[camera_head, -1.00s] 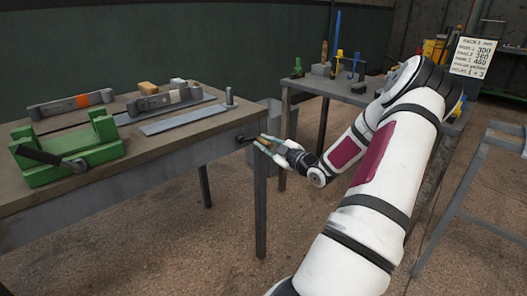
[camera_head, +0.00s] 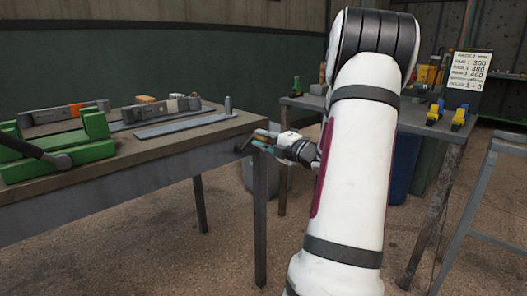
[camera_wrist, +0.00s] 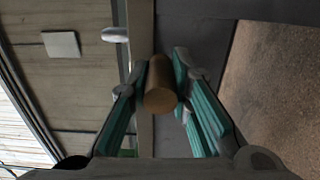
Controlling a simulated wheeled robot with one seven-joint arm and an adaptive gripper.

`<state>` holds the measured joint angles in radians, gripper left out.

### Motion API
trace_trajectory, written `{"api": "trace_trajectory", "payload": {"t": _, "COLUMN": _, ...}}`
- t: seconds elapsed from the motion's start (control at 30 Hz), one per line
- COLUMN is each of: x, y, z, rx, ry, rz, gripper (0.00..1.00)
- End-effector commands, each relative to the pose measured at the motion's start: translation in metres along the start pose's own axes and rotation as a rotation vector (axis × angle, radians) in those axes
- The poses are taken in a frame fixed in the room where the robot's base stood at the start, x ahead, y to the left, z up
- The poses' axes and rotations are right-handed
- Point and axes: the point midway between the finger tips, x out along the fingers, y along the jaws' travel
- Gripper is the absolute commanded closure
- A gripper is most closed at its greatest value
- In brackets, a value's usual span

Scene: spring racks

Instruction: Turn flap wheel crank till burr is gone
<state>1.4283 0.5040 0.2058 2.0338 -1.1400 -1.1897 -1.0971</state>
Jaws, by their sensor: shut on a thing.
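My gripper (camera_head: 266,139) is at the right end of the wooden workbench (camera_head: 185,140), just outside its edge. In the wrist view its teal-padded fingers (camera_wrist: 158,78) are closed around a brown cylindrical handle (camera_wrist: 159,97), seen end on. The dark crank arm (camera_head: 245,144) shows beside the fingertips at the bench end. I cannot make out the flap wheel or the burr; my arm covers part of the scene right of the hand.
A green fixture with a dark lever (camera_head: 85,140) stands on the bench at left. A flat metal strip (camera_head: 170,128) and a short upright post (camera_head: 228,105) are near the right end. A second table (camera_head: 415,117) and a sign (camera_head: 468,70) are behind my arm.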

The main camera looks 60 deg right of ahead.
Motion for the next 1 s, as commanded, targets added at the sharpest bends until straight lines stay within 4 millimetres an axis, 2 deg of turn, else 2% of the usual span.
{"api": "trace_trajectory", "payload": {"t": 0.3, "x": 0.0003, "y": 0.0024, "z": -0.0023, "rx": -0.077, "ry": 0.005, "rz": -0.002, "gripper": 1.00}}
{"api": "trace_trajectory", "payload": {"t": 0.73, "x": 0.0002, "y": 0.0027, "z": -0.0025, "rx": -0.083, "ry": 0.005, "rz": -0.003, "gripper": 1.00}}
{"api": "trace_trajectory", "payload": {"t": 0.77, "x": 0.0002, "y": 0.0026, "z": -0.0025, "rx": -0.082, "ry": 0.005, "rz": -0.003, "gripper": 0.74}}
{"api": "trace_trajectory", "payload": {"t": 0.8, "x": 0.0003, "y": 0.0026, "z": -0.0026, "rx": -0.082, "ry": 0.005, "rz": -0.003, "gripper": 0.65}}
{"api": "trace_trajectory", "payload": {"t": 0.83, "x": 0.0003, "y": 0.0025, "z": -0.0026, "rx": -0.082, "ry": 0.005, "rz": -0.004, "gripper": 0.60}}
{"api": "trace_trajectory", "payload": {"t": 1.0, "x": 0.0001, "y": 0.0029, "z": -0.0017, "rx": -0.083, "ry": 0.003, "rz": -0.003, "gripper": 0.60}}
